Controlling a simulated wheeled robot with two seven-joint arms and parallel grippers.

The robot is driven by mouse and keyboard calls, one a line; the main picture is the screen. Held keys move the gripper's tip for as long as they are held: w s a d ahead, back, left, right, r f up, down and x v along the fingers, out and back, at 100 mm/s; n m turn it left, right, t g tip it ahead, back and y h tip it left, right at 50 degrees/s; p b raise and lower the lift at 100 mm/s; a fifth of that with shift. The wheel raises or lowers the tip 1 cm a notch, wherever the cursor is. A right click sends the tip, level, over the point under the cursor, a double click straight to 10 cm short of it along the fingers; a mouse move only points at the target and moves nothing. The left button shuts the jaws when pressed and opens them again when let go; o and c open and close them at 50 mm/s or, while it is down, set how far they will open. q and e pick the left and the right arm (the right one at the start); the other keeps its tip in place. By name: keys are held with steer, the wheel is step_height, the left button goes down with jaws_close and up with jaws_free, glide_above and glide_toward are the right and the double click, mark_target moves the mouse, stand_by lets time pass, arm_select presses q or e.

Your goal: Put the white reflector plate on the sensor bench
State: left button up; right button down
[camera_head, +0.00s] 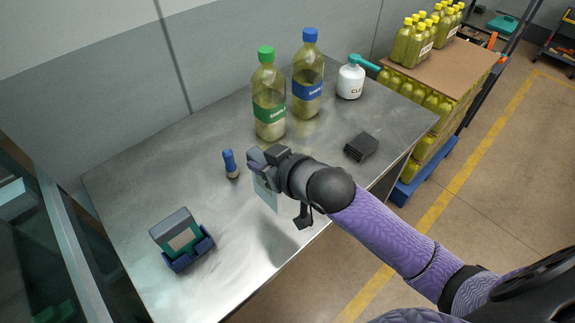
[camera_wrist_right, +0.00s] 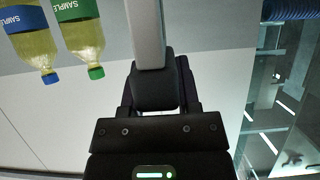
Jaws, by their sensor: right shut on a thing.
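A pale, whitish plate (camera_head: 265,192), likely the reflector plate, hangs below my right gripper (camera_head: 264,159) over the grey metal bench (camera_head: 125,197). The gripper is shut on its upper part, which the fingers hide. In the right wrist view a light grey strip (camera_wrist_right: 149,32) runs up from between the fingers (camera_wrist_right: 154,85); it looks like the plate seen near edge-on. From the head view I cannot tell whether the plate's lower edge touches the bench. My left gripper is not in view.
On the bench stand a teal-and-grey device in a blue holder (camera_head: 188,256), a small blue-topped piece (camera_head: 230,164), green-capped (camera_head: 269,100) and blue-capped (camera_head: 307,80) bottles, a white container (camera_head: 350,82) and a black block (camera_head: 361,146). The front middle of the bench is clear.

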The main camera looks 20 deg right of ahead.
step_height(320, 180, down, 7)
steer(key=shift+f+b, duration=0.2)
steer(key=shift+b, duration=0.9)
steer(key=shift+r, duration=0.15)
steer(key=shift+c, duration=1.6)
jaws_free()
